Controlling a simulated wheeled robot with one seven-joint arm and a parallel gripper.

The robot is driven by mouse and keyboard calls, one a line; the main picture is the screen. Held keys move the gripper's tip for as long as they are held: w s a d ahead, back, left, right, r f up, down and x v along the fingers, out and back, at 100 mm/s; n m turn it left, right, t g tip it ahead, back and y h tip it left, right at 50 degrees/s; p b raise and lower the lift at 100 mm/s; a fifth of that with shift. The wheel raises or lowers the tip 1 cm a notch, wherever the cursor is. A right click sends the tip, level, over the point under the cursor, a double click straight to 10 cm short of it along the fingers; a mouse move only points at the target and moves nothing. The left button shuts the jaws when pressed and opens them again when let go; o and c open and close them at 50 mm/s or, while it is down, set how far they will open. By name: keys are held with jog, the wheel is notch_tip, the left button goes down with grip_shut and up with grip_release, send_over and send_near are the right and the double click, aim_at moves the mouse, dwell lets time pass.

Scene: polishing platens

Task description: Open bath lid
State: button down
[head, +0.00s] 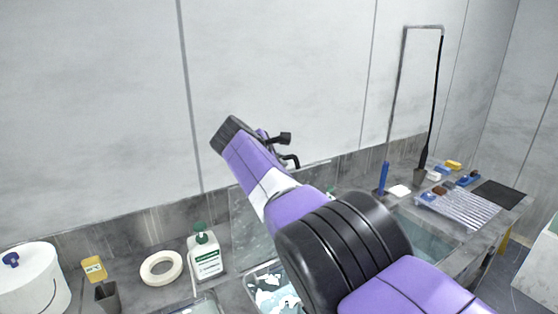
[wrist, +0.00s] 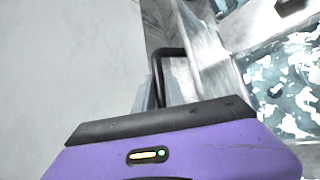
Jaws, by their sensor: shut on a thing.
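The bath lid (head: 248,226) is a clear panel, tilted up steeply at the back of the counter, partly hidden behind my arm. In the wrist view the lid (wrist: 204,58) shows as a pale, see-through sheet. Below it is the bath (head: 268,284), with white and blue-grey patches; it also shows in the wrist view (wrist: 290,85). My gripper (head: 287,148) is at the lid's raised upper edge, shut on the lid by its black handle. In the wrist view a bent black bar (wrist: 160,72) stands beside the sheet; the fingertips' contact is hidden.
A pump bottle (head: 205,253), tape ring (head: 161,268) and white bucket (head: 35,283) stand on the left. On the right are a second basin (head: 425,240), tools on a tray (head: 460,211) and a tall black frame (head: 437,95). The wall is close behind my gripper.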

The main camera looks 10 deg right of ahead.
jog(key=c, duration=1.7)
grip_release()
jog(key=shift+f, duration=0.1)
jog(key=shift+a+r, duration=0.1)
jog(key=shift+r, duration=0.1)
jog(key=shift+v, duration=3.8)
jog(key=shift+s+f, duration=0.1)
